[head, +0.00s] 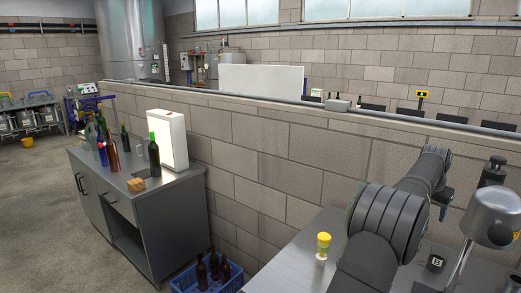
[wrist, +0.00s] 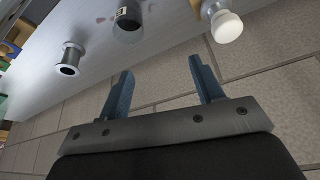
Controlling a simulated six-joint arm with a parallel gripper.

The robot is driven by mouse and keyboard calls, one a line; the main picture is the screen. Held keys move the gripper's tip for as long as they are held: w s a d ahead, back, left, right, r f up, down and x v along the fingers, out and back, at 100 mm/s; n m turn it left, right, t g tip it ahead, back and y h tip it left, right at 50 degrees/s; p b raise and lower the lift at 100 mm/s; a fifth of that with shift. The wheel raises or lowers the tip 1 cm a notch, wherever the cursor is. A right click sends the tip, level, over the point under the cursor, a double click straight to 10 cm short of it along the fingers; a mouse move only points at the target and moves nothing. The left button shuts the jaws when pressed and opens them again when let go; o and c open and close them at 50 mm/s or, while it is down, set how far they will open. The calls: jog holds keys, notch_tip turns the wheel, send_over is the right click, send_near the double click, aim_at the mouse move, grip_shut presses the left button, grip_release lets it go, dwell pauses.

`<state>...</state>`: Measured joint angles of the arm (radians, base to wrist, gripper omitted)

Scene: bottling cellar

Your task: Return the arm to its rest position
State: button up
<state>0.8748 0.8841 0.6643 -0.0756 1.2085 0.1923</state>
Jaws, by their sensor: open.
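My gripper shows in the wrist view (wrist: 161,72), its two blue fingers spread apart with nothing between them. In the head view my arm reaches back over the steel counter (head: 300,262) at the right, near the block wall. A small blue part of the gripper (head: 443,212) shows below the arm's far end; the rest is hard to make out. In the wrist view the fingers stand apart from a metal spool-shaped piece (wrist: 70,58), a dark cylinder with a label (wrist: 128,18) and a piece with a round white end (wrist: 226,26).
A yellow-topped white item (head: 323,248) stands on the counter left of my arm. A dark labelled block (head: 436,262) and a grey machine (head: 495,215) are to the right. A low block wall (head: 290,150) runs behind. A blue crate of bottles (head: 195,278) sits on the floor.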

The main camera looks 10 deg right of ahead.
jog(key=s+a+f+m, duration=0.1)
jog(key=s+a+f, duration=0.2)
jog(key=a+f, duration=0.45)
jog(key=f, duration=0.2)
jog(key=a+f, duration=0.1)
jog(key=f, duration=0.2)
jog(key=a+f, duration=0.1)
jog(key=f, duration=0.2)
jog(key=shift+w+f, duration=0.1)
jog(key=shift+w, duration=0.05)
